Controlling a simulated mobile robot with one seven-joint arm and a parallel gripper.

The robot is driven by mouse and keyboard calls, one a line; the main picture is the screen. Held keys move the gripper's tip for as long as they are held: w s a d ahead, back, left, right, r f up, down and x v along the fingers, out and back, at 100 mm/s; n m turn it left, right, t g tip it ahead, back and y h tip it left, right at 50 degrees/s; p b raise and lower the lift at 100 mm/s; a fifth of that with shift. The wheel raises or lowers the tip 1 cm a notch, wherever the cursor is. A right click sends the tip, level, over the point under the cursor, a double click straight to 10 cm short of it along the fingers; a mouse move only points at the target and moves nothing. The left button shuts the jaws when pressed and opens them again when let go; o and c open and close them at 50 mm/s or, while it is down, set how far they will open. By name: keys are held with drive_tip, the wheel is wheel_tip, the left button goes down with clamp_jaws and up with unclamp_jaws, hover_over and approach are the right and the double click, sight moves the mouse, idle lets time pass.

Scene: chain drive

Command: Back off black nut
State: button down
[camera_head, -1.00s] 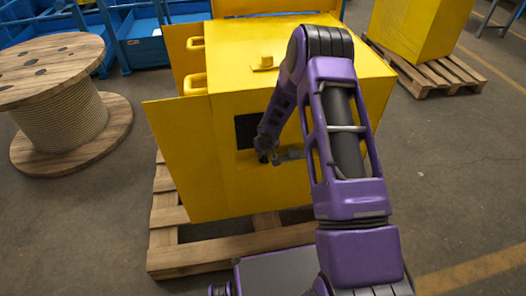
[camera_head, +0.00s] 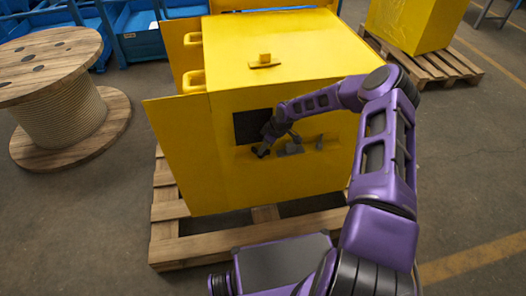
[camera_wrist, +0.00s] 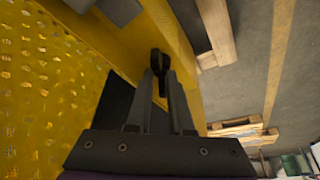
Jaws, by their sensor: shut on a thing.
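The black nut (camera_wrist: 156,56) shows as a small dark part at the tips of my gripper (camera_wrist: 160,78) in the wrist view. The jaws are closed on it, and they hide part of it. In the head view my gripper (camera_head: 264,147) is at the front face of the yellow machine housing (camera_head: 240,185), just beside a dark rectangular opening (camera_head: 251,127). The nut is too small and dark there to tell apart from the fingers. Whether it is still on its thread cannot be seen.
Grey parts (camera_head: 291,149) sit on the yellow front, right of my gripper. The housing stands on a wooden pallet (camera_head: 190,246), with open yellow door panels at its left. A cable spool (camera_head: 62,100) stands at left.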

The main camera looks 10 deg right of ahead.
drive_tip(key=shift+w+d+f+n+b, duration=0.1)
drive_tip(key=shift+n+b, duration=0.55)
drive_tip(key=shift+n, duration=0.05)
drive_tip(key=shift+g, duration=0.3)
drive_tip(key=c, duration=0.8)
unclamp_jaws()
drive_tip(key=shift+r+p, duration=0.2)
drive_tip(key=shift+p, duration=0.1)
